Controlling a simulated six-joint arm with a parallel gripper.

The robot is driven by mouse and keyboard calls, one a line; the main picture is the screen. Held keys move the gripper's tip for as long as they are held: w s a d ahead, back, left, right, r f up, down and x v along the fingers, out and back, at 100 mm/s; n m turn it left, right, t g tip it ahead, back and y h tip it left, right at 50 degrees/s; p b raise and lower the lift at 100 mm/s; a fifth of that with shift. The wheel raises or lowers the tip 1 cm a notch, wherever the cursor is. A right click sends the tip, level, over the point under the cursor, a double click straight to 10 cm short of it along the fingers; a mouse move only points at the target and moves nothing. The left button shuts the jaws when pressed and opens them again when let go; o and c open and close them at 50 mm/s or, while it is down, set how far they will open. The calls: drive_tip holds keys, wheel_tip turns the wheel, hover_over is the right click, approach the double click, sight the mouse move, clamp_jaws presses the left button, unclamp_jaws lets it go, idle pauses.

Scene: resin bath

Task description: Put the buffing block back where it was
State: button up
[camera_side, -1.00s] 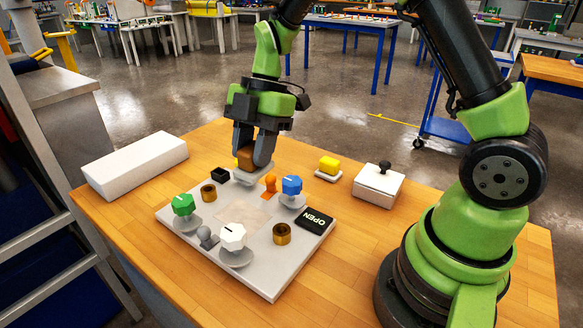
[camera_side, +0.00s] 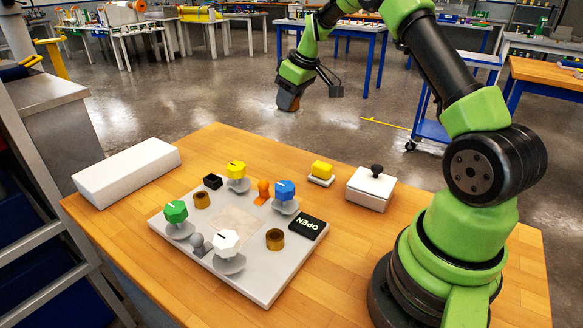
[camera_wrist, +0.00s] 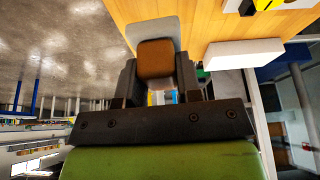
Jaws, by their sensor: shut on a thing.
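My gripper (camera_side: 287,103) is shut on the buffing block, a brown block (camera_side: 288,99) with a pale grey pad underneath. It is held in the air beyond the table's far edge, with the floor behind it in the side view. In the wrist view the brown block (camera_wrist: 156,60) sits between the two dark fingers of my gripper (camera_wrist: 157,77), with its grey pad beyond it. The fingers partly hide the block in the side view.
A grey board (camera_side: 265,283) bears green, yellow, blue and white knobs, brass rings, an orange peg and an OPEN sign (camera_side: 308,226). A white slab (camera_side: 127,170), a yellow block (camera_side: 321,167) on a white base and a lidded white box (camera_side: 370,190) stand around it.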

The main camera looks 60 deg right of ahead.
drive_tip(key=shift+d+m, duration=0.5)
drive_tip(key=shift+d, duration=0.3)
drive_tip(key=f, duration=1.5)
drive_tip(key=shift+a+f, duration=0.2)
drive_tip(key=shift+f, duration=0.15)
drive_tip(key=shift+f, duration=0.15)
drive_tip(key=o, duration=1)
drive_tip(key=shift+c, duration=0.2)
